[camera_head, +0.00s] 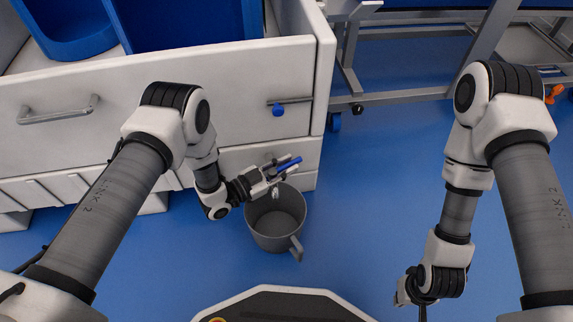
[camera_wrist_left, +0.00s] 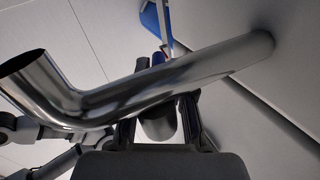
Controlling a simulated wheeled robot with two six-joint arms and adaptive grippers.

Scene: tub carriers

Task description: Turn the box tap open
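The box (camera_head: 150,95) is a large pale cabinet with a handle on its front. A blue knob (camera_head: 278,110) on a thin metal bar sits on that front. My left gripper (camera_head: 282,171) is lower, close to the front, with a slim blue piece (camera_head: 289,161) at its fingertips. In the left wrist view a bent steel pipe (camera_wrist_left: 190,75) comes out of the pale wall and crosses in front of the fingers, hiding part of them. A blue piece (camera_wrist_left: 150,20) shows beyond the pipe. My right gripper (camera_head: 420,300) hangs low, small and partly out of frame.
A grey jug (camera_head: 275,222) with a handle stands on the blue floor below my left gripper. Blue tubs (camera_head: 75,28) sit in the top of the box. A metal-framed cart (camera_head: 415,92) stands at the back right.

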